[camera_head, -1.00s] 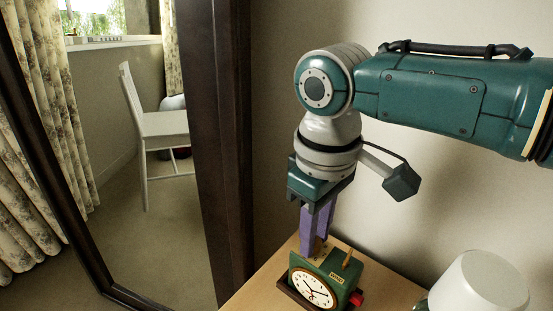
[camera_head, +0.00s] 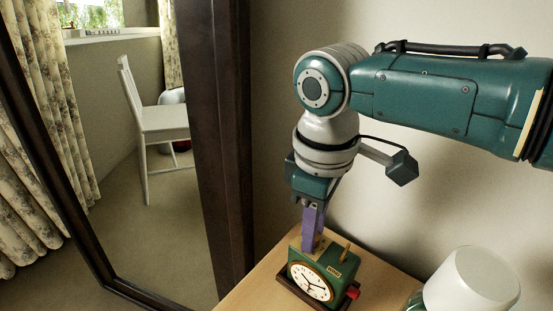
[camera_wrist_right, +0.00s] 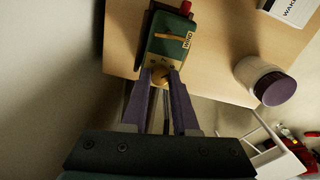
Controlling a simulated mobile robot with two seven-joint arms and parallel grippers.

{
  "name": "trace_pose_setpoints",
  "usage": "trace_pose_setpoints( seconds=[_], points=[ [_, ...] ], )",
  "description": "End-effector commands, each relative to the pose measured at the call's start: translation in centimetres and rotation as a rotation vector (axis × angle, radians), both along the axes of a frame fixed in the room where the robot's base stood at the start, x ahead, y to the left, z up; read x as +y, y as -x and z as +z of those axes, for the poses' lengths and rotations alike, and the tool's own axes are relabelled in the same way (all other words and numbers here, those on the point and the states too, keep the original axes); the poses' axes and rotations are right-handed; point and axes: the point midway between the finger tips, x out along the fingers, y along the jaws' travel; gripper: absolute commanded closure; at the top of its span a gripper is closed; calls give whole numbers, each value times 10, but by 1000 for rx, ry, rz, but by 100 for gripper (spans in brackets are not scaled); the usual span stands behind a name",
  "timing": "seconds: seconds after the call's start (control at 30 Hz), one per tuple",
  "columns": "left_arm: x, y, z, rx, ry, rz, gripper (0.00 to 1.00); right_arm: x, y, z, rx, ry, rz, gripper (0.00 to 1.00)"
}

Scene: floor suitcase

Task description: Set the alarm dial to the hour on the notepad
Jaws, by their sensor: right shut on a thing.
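The green alarm clock (camera_head: 342,266) stands on the wooden top, its white face (camera_head: 311,282) toward the lower left in the head view. It also shows in the right wrist view (camera_wrist_right: 157,47), with a "WIND" label (camera_wrist_right: 187,40), a wooden bar on top and a red button (camera_wrist_right: 186,7). My right gripper (camera_head: 311,248) points down at the clock's back edge. In the wrist view its purple fingers (camera_wrist_right: 160,74) are shut on a round brass-coloured dial knob (camera_wrist_right: 160,94). A white card reading "WAKE" (camera_wrist_right: 291,9), perhaps the notepad, is cut off; no hour is readable. My left gripper is out of view.
The wooden top (camera_head: 263,287) has free room left of the clock. A white-shaded lamp (camera_head: 472,280) stands to the right in the head view. A jar with a purple lid (camera_wrist_right: 281,88) is near the edge in the wrist view. A dark-framed mirror (camera_head: 222,150) stands at left.

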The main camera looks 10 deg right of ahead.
Motion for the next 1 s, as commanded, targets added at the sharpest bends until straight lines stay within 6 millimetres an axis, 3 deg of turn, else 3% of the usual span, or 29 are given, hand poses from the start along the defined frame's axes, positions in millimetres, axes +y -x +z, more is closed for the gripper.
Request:
trace_pose_setpoints(
  seconds=[0.03,0.3,0.57,0.67,1.0],
  points=[
    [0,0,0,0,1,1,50,-1,0,-1,-1,1,-1,70],
    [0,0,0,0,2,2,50,-1,0,-1,0,1,-1,42],
    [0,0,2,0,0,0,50,0,0,2,-1,1,-1,42],
    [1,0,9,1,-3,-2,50,0,-1,14,-2,-1,-1,42],
    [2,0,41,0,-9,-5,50,0,0,81,-2,1,0,42]
  ],
)
